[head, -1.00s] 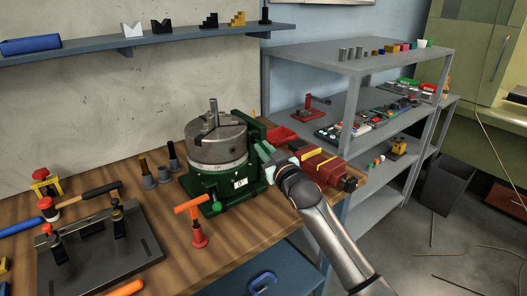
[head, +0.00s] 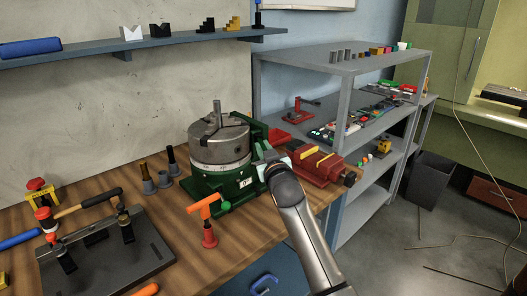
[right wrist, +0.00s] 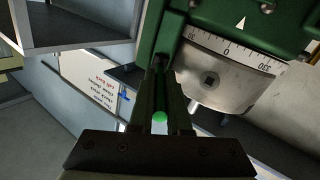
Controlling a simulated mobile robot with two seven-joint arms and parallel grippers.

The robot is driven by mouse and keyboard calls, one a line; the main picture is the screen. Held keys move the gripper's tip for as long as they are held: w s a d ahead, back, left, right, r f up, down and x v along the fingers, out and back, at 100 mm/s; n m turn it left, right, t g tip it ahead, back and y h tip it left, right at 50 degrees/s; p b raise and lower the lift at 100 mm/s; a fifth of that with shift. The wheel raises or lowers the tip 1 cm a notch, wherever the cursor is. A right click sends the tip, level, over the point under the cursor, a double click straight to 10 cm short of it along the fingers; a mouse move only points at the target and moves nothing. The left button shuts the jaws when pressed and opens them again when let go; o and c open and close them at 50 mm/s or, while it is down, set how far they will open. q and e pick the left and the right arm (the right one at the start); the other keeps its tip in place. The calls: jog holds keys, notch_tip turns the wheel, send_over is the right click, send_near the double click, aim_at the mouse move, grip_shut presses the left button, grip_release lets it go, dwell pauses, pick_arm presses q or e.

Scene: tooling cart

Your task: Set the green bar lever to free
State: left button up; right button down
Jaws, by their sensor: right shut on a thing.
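The green rotary table (head: 214,190) stands on the wooden bench, with a grey round chuck (head: 219,147) on top. My right gripper (head: 268,153) is at its right side in the head view. In the right wrist view the gripper (right wrist: 166,85) is shut on the green bar lever (right wrist: 159,117). The lever's rounded green end shows between the fingers; the fingers hide most of the bar. A degree scale (right wrist: 230,52) with a white pointer is beside the fingers. In the head view the lever is hidden by my gripper. My left gripper is out of view.
A red vise (head: 318,165) stands close to the right of my gripper. An orange-handled clamp (head: 207,226) is in front of the rotary table. A dark fixture plate (head: 110,265) lies at left. Grey shelving (head: 345,100) stands behind at right.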

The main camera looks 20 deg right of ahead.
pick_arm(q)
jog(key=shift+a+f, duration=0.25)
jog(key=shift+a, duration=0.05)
pick_arm(e)
jog(key=shift+a+m+h, duration=0.2)
jog(key=shift+m+h, duration=0.1)
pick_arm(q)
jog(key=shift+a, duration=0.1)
pick_arm(e)
jog(key=c, duration=0.9)
grip_release()
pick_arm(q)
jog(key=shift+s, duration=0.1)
pick_arm(e)
jog(key=shift+s, duration=0.1)
